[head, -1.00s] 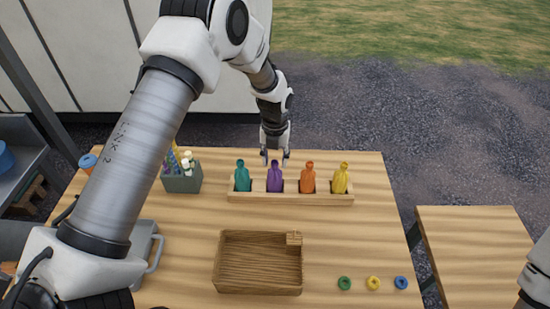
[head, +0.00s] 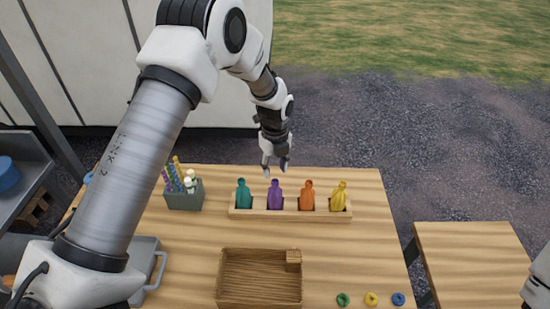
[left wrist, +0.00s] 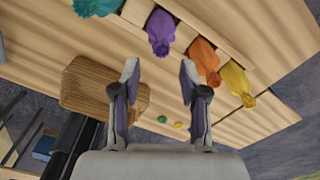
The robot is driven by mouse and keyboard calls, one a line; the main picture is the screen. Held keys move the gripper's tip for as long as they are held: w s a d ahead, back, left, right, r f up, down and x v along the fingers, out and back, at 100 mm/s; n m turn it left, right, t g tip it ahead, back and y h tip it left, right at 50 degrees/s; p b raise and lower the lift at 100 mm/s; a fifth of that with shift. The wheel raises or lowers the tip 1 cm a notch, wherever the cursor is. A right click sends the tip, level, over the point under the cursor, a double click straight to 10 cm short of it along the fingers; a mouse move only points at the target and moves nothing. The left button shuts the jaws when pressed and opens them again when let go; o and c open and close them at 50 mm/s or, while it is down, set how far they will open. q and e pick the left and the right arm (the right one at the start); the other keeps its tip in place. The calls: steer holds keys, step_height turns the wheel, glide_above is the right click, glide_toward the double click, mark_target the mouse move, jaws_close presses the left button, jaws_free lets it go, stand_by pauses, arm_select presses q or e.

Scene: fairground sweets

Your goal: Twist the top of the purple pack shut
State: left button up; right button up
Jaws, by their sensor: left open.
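The purple pack (head: 274,197) stands upright in the second slot from the left of a wooden rack (head: 292,214). Its neck looks narrow with a small knob on top; whether it is twisted is too small to tell. My left gripper (head: 275,169) is open and empty, apart from the pack and just above its top. In the left wrist view the purple pack (left wrist: 160,33) shows beyond the two spread fingertips (left wrist: 158,74). My right gripper is out of view.
A teal pack (head: 243,195) stands left of it, an orange pack (head: 307,197) and a yellow pack (head: 339,198) right. A wooden tray (head: 236,251) lies in front. Three rings, green (head: 342,299), yellow (head: 371,299) and blue (head: 398,299), lie at front right. A grey holder (head: 185,199) stands left.

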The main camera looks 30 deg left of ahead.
mark_target(275, 181)
arm_select(q)
steer(key=n, duration=0.6)
steer(key=shift+s+n, duration=0.15)
steer(key=shift+n, duration=0.25)
steer(key=n, duration=0.6)
steer(key=shift+r+n, duration=0.3)
steer(key=shift+r, duration=0.05)
steer(key=n, duration=0.3)
steer(key=shift+r, duration=0.25)
steer(key=n, duration=0.2)
steer(key=r+n+p, duration=0.1)
steer(key=n, duration=0.1)
steer(key=shift+r, duration=0.15)
steer(key=shift+r+n, duration=0.3)
steer(key=shift+r, duration=0.05)
steer(key=f+b, duration=0.2)
steer(key=f, duration=0.1)
steer(key=f+b, duration=0.3)
steer(key=f, duration=0.1)
steer(key=shift+w+f, duration=0.2)
steer(key=shift+f, duration=0.4)
